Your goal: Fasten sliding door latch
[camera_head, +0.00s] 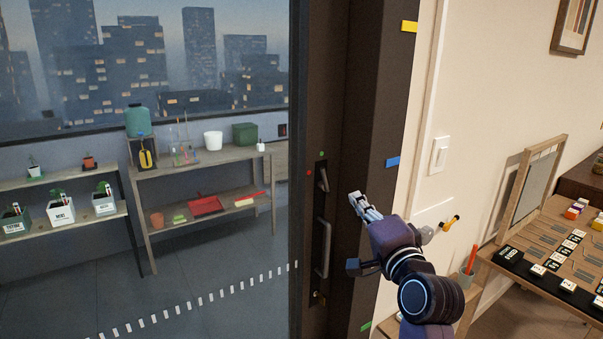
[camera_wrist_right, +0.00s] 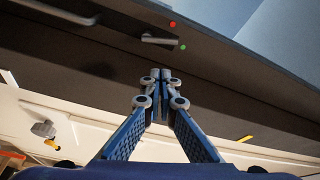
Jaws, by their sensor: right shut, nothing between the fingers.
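The sliding door (camera_head: 298,230) has a dark frame with large glass. On its edge plate is a small metal latch lever (camera_head: 322,179), with a red dot to its left and a green dot above it. The latch also shows in the wrist view (camera_wrist_right: 160,40), apart from the fingertips. A long metal pull handle (camera_head: 322,247) sits below the latch. My right gripper (camera_head: 357,198) is shut and empty, to the right of the latch in front of the dark jamb. Its fingertips (camera_wrist_right: 159,75) meet in the wrist view. My left gripper is not in view.
The dark jamb carries yellow (camera_head: 409,26) and blue (camera_head: 392,162) markers. A light switch (camera_head: 439,154) is on the wall to the right. A slanted board (camera_head: 527,195) and a table of small tiles stand at right. Shelves (camera_head: 205,155) show behind the glass.

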